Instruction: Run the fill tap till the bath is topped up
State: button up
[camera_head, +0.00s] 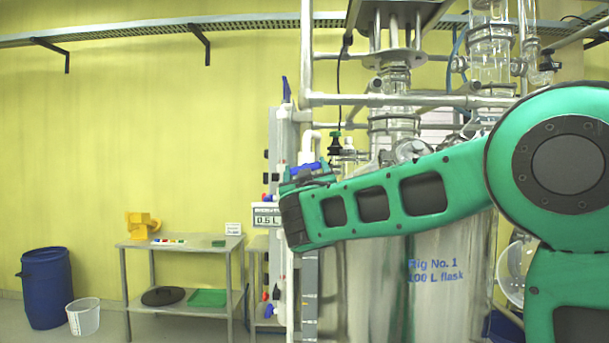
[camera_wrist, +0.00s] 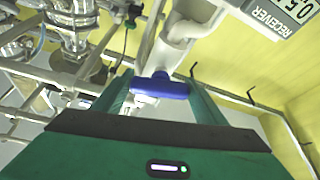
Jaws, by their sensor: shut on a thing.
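A blue tap handle (camera_wrist: 160,87) sits on white pipework (camera_wrist: 182,30) in the wrist view. My gripper (camera_wrist: 163,90) is shut on this handle, with one green finger at each end of it. In the head view a blue handle (camera_head: 306,168) shows just above my gripper (camera_head: 300,174), beside the white pipe. The large vessel marked "Rig No. 1 100 L flask" (camera_head: 435,275) stands behind my arm, which hides its upper part. I cannot see a water level in it.
A small display (camera_head: 266,215) reads about 0.5 L; the wrist view shows its label "RECEIVER" (camera_wrist: 283,12). A metal table (camera_head: 180,243) with a yellow item (camera_head: 141,225), a blue drum (camera_head: 46,288) and a white bucket (camera_head: 83,316) stand left. Metal pipes cross above my arm.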

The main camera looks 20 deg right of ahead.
jog(key=shift+n+y, duration=1)
jog(key=shift+n, duration=1.1)
jog(key=shift+a+f, duration=0.1)
jog(key=o, duration=1.1)
jog(key=shift+c, duration=0.2)
jog(key=v, duration=1)
jog(key=shift+s, duration=0.4)
